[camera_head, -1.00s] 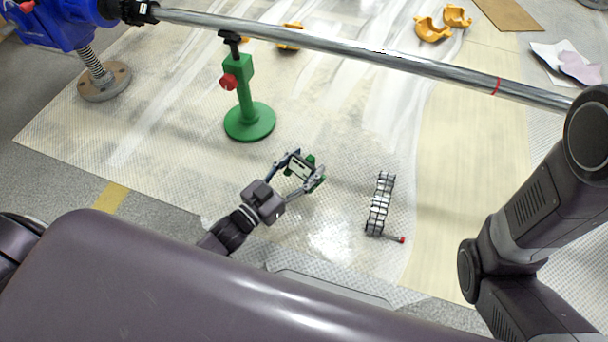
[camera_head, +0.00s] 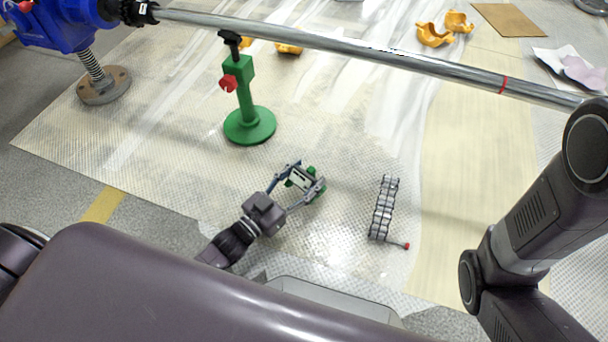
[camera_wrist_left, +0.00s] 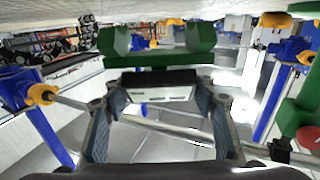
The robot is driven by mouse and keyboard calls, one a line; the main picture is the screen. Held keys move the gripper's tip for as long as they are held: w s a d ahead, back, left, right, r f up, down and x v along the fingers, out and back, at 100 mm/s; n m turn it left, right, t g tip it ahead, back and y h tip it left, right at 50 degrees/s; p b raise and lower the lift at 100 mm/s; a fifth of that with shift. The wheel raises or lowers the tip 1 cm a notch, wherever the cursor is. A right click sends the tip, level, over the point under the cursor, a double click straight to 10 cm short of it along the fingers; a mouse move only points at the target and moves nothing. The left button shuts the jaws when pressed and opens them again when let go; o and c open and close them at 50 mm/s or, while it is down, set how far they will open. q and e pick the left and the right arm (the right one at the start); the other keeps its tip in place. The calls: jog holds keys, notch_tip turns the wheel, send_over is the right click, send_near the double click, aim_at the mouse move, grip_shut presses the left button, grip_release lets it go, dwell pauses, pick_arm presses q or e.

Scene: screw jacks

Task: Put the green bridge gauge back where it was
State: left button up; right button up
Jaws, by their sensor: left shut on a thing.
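The green bridge gauge (camera_head: 312,172) is at my left gripper (camera_head: 307,179), above the patterned sheet in the middle of the head view. The fingers hide much of it there. In the left wrist view the gauge (camera_wrist_left: 160,60) is a green bar with two block-like legs, across the tips of my left gripper (camera_wrist_left: 160,88). My left gripper is shut on it. My right gripper is out of view; only my right arm shows at the right.
A green stand (camera_head: 249,125) with a red knob is behind my left gripper. A dark ladder-like piece (camera_head: 384,208) with a red-tipped rod lies to the right. A long metal bar (camera_head: 390,57) crosses above. A blue jack (camera_head: 75,25) and yellow saddles (camera_head: 435,35) are farther back.

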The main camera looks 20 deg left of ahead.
pick_arm(q)
jog(key=o, duration=1.6)
jog(key=shift+f, duration=0.7)
jog(key=shift+o, duration=0.2)
jog(key=shift+r, duration=0.1)
jog(key=shift+d+r+p, duration=0.1)
jog(key=shift+r+p, duration=0.4)
jog(key=shift+r, duration=0.1)
jog(key=p+v, duration=0.5)
jog(key=v, duration=0.6)
jog(key=shift+s+r, duration=0.1)
jog(key=shift+r, duration=0.05)
jog(key=shift+s+a, duration=0.25)
jog(key=shift+s, duration=0.1)
